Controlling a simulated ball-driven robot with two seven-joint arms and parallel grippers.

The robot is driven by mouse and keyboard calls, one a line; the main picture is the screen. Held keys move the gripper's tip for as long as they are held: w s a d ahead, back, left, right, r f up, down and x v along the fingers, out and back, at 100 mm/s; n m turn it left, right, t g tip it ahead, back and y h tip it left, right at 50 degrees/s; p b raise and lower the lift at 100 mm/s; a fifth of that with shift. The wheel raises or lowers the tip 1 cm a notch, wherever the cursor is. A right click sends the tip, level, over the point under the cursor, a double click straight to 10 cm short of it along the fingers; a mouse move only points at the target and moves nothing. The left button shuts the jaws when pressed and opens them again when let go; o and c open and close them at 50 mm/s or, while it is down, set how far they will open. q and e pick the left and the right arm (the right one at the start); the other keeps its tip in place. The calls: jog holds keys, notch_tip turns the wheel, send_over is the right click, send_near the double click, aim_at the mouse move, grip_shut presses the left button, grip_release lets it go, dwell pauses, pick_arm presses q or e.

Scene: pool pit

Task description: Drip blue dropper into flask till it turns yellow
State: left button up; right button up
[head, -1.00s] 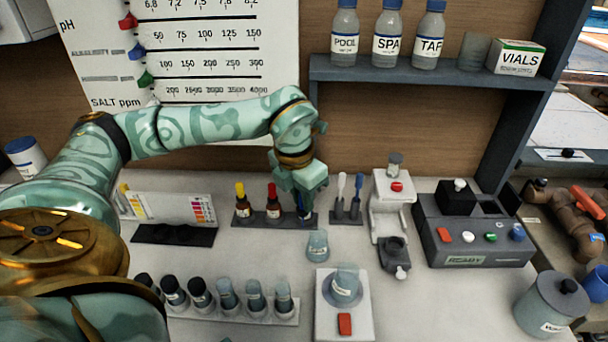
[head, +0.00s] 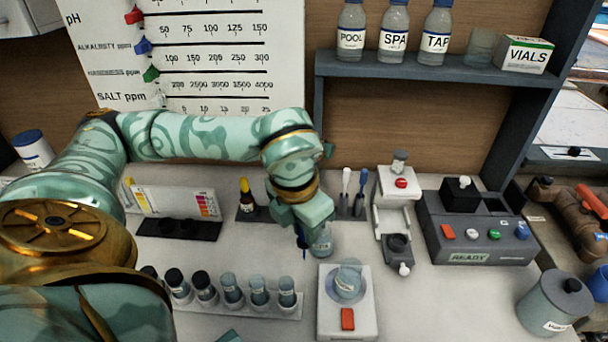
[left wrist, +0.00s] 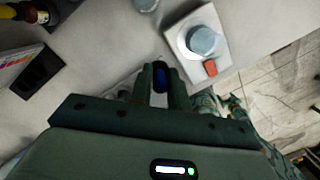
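My left gripper (head: 303,228) is shut on the blue dropper (head: 303,242), which hangs down below the fingers above the bench. Its blue top shows between the fingers in the left wrist view (left wrist: 160,77). The flask (head: 347,279) stands on a white stirrer plate (head: 347,320) with a red button, right of and nearer than the dropper. Its contents look blue-grey. The flask also shows in the left wrist view (left wrist: 204,40). The dropper is apart from the flask.
A small glass beaker (head: 322,243) stands just behind the dropper. A row of vials (head: 231,290) lies left of the stirrer. The yellow-topped bottle (head: 246,196) stands in the rack. A white-and-grey stand (head: 394,205) and a grey tester (head: 478,235) are at right.

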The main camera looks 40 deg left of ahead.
pick_arm(q)
jog(key=shift+r, duration=0.5)
jog(key=shift+r, duration=0.1)
jog(key=w+d+r+m+h+p, duration=0.15)
jog(key=d+r+m+p, duration=0.65)
jog(key=p, duration=0.8)
notch_tip(320, 180, down, 6)
jog(key=w+m+g+b, duration=0.2)
jog(key=m, duration=0.8)
jog(key=shift+w+d+b, duration=0.15)
jog(key=shift+b, duration=0.25)
jog(key=shift+r, duration=0.1)
